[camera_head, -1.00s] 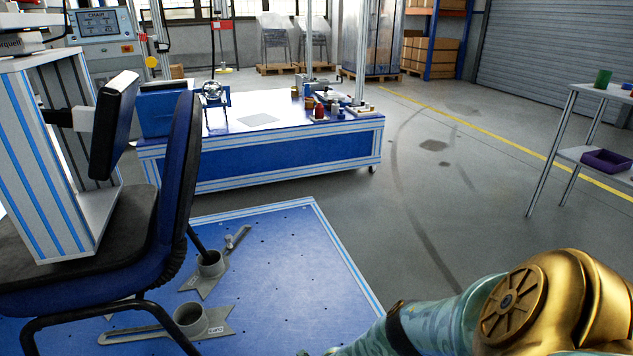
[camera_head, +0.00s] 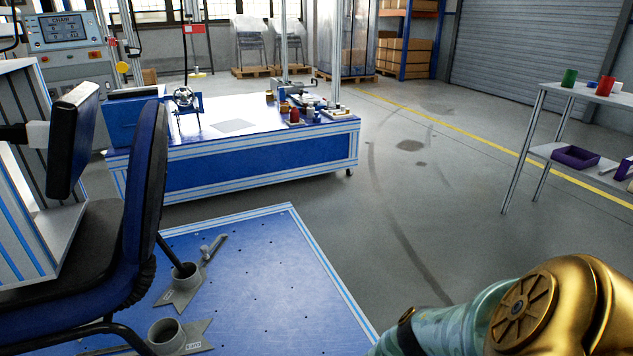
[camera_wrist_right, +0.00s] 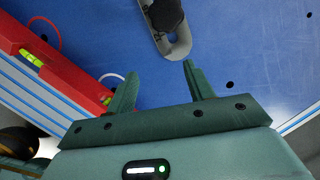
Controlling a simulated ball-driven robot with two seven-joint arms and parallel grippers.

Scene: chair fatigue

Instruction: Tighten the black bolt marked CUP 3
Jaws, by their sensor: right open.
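My right gripper (camera_wrist_right: 157,84) is open and empty in the right wrist view, its two green fingers pointing at the blue plate. A grey slotted bracket arm (camera_wrist_right: 180,40) lies just beyond the fingertips, with a dark part (camera_wrist_right: 166,14) on it cut off by the top edge. I cannot tell whether this is the bolt; no CUP 3 mark is readable. In the head view, one grey cup (camera_head: 166,337) on a labelled bracket stands near the bottom, and another cup (camera_head: 186,274) holds a dark chair leg. My right arm is at lower right; its fingers are out of frame.
The blue perforated plate (camera_head: 270,290) is under the chair (camera_head: 135,215). A red spirit level (camera_wrist_right: 50,68) lies near the plate's edge in the wrist view. A blue workbench (camera_head: 240,160) with small items stands behind. A shelf trolley (camera_head: 560,150) stands at right; the floor between is clear.

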